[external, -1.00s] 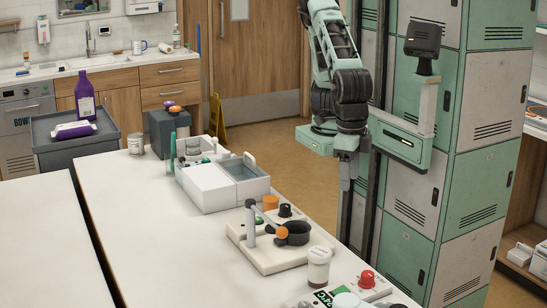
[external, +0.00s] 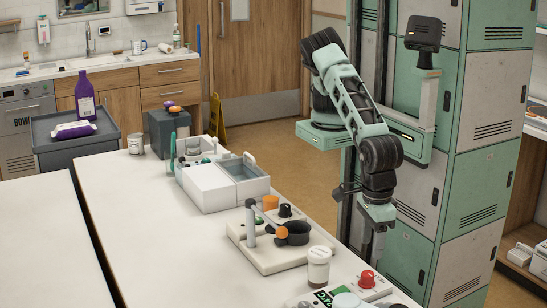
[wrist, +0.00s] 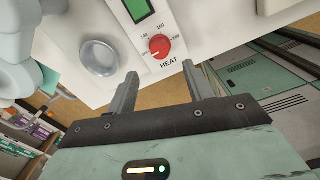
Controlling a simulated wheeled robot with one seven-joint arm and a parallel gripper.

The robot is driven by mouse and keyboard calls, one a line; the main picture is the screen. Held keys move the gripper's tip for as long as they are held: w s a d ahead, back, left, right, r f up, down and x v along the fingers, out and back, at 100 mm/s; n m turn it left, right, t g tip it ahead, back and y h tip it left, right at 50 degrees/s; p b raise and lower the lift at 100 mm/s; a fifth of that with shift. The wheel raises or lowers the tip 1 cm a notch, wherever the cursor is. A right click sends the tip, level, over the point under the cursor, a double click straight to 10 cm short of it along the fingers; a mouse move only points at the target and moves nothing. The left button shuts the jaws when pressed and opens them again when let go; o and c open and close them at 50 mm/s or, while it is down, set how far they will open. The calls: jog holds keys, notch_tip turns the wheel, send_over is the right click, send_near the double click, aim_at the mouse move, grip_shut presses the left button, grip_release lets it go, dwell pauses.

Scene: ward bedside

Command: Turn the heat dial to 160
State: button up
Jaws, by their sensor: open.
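The red heat dial (external: 367,278) sits on a pale panel at the near right end of the bench. In the wrist view the dial (wrist: 160,46) has a printed scale around it, with 140, 160 and 180 legible and HEAT below. A small pale mark shows on its lower left side; its exact setting is too small to read. My gripper (external: 370,240) is above and beyond the dial in the external view. In the wrist view my gripper (wrist: 160,82) is open and empty, its two fingers apart below the dial and not touching it.
Lockers (external: 480,170) rise behind my arm.

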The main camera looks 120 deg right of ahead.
aim_at(368, 273)
notch_tip(368, 273, down, 8)
jog(key=shift+f+p, duration=0.2)
jog(key=shift+p, duration=0.65)
jog(key=c, duration=1)
